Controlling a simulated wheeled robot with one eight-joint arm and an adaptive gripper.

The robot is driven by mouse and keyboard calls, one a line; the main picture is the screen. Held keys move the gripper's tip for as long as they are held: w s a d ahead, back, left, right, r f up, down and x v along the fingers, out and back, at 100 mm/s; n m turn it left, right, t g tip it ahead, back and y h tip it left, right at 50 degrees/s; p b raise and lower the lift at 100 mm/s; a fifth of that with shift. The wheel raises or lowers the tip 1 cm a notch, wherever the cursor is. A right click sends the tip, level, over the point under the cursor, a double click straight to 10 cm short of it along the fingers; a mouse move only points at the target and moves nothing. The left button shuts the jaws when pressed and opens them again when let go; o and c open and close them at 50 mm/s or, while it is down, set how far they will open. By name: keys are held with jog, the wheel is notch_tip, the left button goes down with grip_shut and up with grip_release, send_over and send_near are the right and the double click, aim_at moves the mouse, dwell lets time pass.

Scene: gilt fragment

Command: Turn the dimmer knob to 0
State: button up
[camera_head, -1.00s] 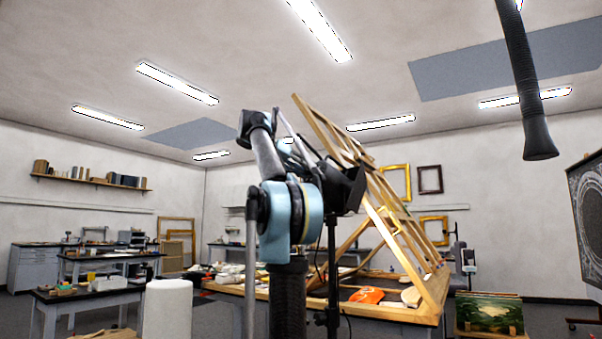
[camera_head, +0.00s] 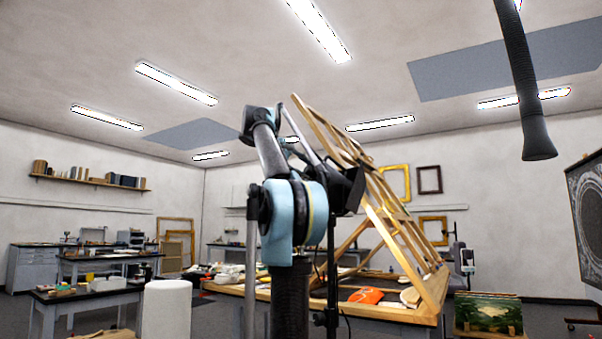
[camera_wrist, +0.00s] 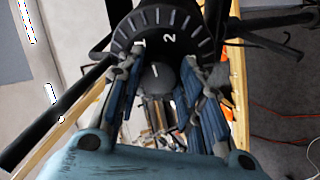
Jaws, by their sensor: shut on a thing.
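The dimmer knob (camera_wrist: 157,78) is a dark round knob with a short white line on its face, in the upper middle of the wrist view. A dark dial (camera_wrist: 186,28) with pale tick marks curves above it, and a 1 and a 2 can be read there. No 0 can be made out. My gripper (camera_wrist: 164,69) has blue fingers on the left and right of the knob and is shut on it. In the head view, my arm hides the gripper and knob, near a black lamp-like box (camera_head: 347,190) on a stand.
A leaning wooden frame (camera_head: 398,225) stands on a worktable (camera_head: 375,310) close to the right of my arm. An orange cloth (camera_head: 366,296) lies on that table. A black hose (camera_head: 525,80) hangs at the upper right. A white cylinder (camera_head: 167,312) stands at the front left.

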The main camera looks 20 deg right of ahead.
jog(key=n, duration=0.7)
jog(key=shift+d+r+n+y, duration=0.1)
jog(key=shift+n+y, duration=0.2)
jog(key=shift+y, duration=0.1)
jog(key=n, duration=0.6)
jog(key=shift+y, duration=0.4)
jog(key=shift+r+n, duration=0.1)
jog(key=shift+n, duration=0.3)
jog(key=o, duration=1.1)
jog(key=shift+c, duration=0.2)
jog(key=v, duration=1.1)
jog(key=shift+a, duration=0.4)
jog(key=shift+s, duration=0.1)
